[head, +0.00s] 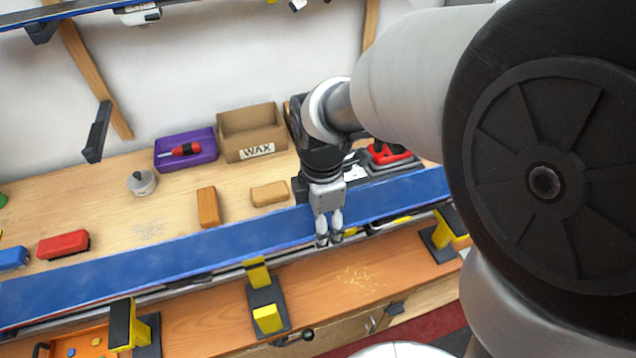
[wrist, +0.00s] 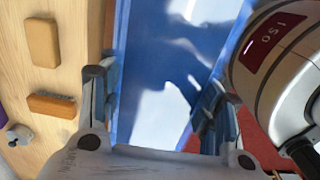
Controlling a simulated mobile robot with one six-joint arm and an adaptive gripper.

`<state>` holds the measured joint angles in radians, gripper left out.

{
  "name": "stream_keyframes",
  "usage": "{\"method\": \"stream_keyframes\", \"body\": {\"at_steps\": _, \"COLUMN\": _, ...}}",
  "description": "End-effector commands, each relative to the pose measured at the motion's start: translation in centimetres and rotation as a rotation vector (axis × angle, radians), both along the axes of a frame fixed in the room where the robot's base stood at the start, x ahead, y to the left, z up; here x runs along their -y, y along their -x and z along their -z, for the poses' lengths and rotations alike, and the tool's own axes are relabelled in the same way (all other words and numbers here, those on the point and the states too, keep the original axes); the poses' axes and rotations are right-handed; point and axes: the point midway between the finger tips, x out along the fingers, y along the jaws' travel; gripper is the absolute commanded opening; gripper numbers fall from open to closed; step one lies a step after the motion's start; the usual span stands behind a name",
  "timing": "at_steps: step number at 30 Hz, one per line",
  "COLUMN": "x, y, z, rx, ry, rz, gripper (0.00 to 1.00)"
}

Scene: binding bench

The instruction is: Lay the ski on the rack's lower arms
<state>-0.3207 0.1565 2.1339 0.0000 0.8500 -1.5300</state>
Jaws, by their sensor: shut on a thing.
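The long blue ski (head: 180,256) spans the head view from the lower left to the right, base side up, over the front of the bench. My gripper (head: 329,238) is shut on it across its width, right of the middle of the picture. In the wrist view the glossy blue ski (wrist: 160,60) runs between the two fingers of my gripper (wrist: 155,108). The rack on the back wall has wooden uprights; its black lower arm (head: 97,132) at the left is empty. Another lower arm is not visible, and my arm covers much of the right side.
Another ski (head: 85,9) lies on the rack's upper arm (head: 42,31). Black and yellow vises (head: 268,308) stand along the bench front; I cannot tell whether the ski touches them. Behind it are a WAX box (head: 251,133), purple tray (head: 186,148), cork block (head: 269,193) and red brush (head: 63,245).

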Motion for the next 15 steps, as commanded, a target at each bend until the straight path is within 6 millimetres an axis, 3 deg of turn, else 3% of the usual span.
{"method": "stream_keyframes", "body": {"at_steps": 3, "x": 0.0, "y": -0.1, "z": -1.5, "rx": 0.005, "ry": -0.002, "rz": 0.000, "gripper": 0.24}}
{"method": "stream_keyframes", "body": {"at_steps": 15, "x": 0.0, "y": -0.1, "z": -3.8, "rx": 0.003, "ry": -0.002, "rz": 0.000, "gripper": 0.24}}
